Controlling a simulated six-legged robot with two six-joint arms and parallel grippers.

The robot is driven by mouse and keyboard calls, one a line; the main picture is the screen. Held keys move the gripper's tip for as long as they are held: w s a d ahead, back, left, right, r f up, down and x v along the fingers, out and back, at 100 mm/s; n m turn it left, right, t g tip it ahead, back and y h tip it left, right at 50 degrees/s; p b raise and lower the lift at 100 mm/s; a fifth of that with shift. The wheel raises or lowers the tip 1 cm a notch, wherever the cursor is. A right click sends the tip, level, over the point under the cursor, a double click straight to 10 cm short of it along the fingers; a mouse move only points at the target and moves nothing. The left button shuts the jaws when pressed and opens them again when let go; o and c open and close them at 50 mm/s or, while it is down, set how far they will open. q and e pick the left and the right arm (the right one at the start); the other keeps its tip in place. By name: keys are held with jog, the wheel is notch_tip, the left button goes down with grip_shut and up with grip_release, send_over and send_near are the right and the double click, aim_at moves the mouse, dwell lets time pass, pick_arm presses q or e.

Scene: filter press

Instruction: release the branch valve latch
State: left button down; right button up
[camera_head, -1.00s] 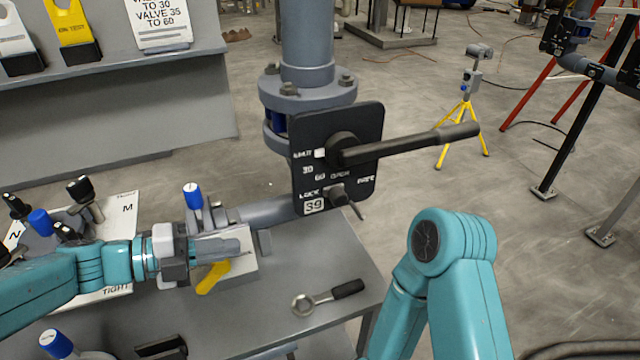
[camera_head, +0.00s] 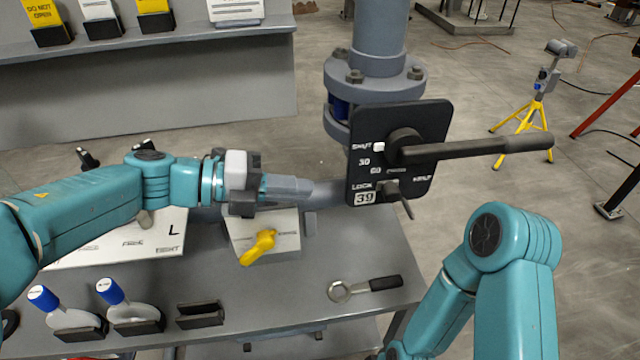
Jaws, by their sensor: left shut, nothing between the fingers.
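The branch valve has a black plate (camera_head: 432,122) with white lettering and a "39" tag, fixed below a grey flanged pipe (camera_head: 378,35). Its long dark handle (camera_head: 480,148) points right. A small dark latch lever (camera_head: 393,191) sits low on the plate near the word LOCK, its thin pin pointing down right. My left gripper (camera_head: 308,187) is shut and empty, left of the plate, in front of the grey horizontal pipe and apart from the latch. My right arm (camera_head: 515,270) shows at the lower right; its gripper is out of view.
A yellow handle (camera_head: 259,246) on a white-faced block sits below my left gripper. A ring-ended tool (camera_head: 362,287) lies on the grey bench (camera_head: 300,290). A yellow tripod (camera_head: 525,125) stands on the floor behind.

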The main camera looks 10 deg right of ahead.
pick_arm(q)
jog(key=p, duration=0.1)
send_near(388, 190)
jog(key=x, duration=0.5)
jog(key=shift+d+f, duration=0.15)
jog(key=shift+f, duration=0.35)
jog(key=shift+w+d+f, duration=0.1)
jog(key=shift+d+f, duration=0.15)
jog(key=shift+d, duration=0.2)
jog(key=shift+r, duration=0.1)
jog(key=d+p, duration=0.1)
jog(key=d, duration=0.2)
jog(key=shift+d, duration=0.2)
jog(key=shift+a, duration=0.15)
